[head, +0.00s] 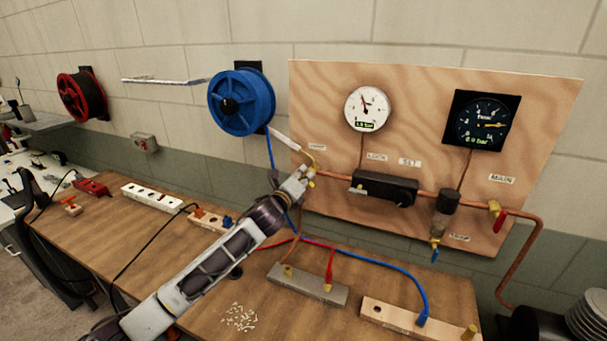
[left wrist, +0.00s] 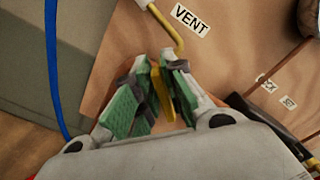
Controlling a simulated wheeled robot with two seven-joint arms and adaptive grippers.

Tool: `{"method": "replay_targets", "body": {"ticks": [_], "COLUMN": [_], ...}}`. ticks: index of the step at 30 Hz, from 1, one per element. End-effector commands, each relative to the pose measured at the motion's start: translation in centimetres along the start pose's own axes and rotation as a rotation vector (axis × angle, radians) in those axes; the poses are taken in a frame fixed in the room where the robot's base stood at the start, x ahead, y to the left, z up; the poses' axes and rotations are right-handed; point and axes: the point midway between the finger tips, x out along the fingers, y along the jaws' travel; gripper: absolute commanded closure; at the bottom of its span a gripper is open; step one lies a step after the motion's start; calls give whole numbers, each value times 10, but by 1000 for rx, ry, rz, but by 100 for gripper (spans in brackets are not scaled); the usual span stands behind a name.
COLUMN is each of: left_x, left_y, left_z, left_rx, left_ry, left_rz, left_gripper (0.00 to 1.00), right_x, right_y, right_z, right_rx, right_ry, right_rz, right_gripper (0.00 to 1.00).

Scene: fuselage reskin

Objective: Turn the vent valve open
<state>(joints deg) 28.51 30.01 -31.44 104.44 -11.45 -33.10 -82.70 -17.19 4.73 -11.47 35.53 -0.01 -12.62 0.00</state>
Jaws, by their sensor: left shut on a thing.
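The vent valve sits at the left edge of the plywood panel (head: 420,115), by the VENT label (head: 317,147), which also shows in the left wrist view (left wrist: 189,20). My left gripper (head: 306,175) reaches up to it from the lower left. In the left wrist view its green-padded fingers (left wrist: 160,92) are shut on a yellow handle (left wrist: 163,100) of the vent valve. The fingers hide much of the valve body. A bent yellow tube (left wrist: 167,28) with a white end runs just above the fingertips. My right gripper is not in view.
A dial gauge (head: 367,108) and a dark gauge (head: 481,121) hang on the panel. A black regulator (head: 385,188) and a red MAIN lever (head: 501,220) are to the right. A blue hose (left wrist: 52,70) hangs close left of the gripper. The wooden bench (head: 190,265) carries fittings and hoses below.

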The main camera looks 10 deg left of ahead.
Motion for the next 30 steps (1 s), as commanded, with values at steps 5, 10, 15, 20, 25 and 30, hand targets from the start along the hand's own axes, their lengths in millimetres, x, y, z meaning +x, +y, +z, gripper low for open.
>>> {"method": "replay_targets", "body": {"ticks": [5, 10, 15, 20, 25, 30], "left_x": [0, 0, 0, 0, 0, 0], "left_y": [3, 6, 8, 10, 11, 12], "left_z": [0, -2, -3, -4, -5, -5], "left_rx": [-153, -311, -464, -584, -674, -721], "left_ry": [1, 1, 1, 0, 0, 0], "left_rz": [3, 3, 4, 3, 4, 4], "left_gripper": [100, 100, 100, 100, 100, 100], "right_x": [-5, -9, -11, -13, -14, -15], "right_y": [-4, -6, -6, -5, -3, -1], "right_z": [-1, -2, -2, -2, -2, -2], "right_rx": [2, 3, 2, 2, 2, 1], "right_ry": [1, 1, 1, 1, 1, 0], "right_rz": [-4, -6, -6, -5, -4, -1], "right_gripper": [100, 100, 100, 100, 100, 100]}}
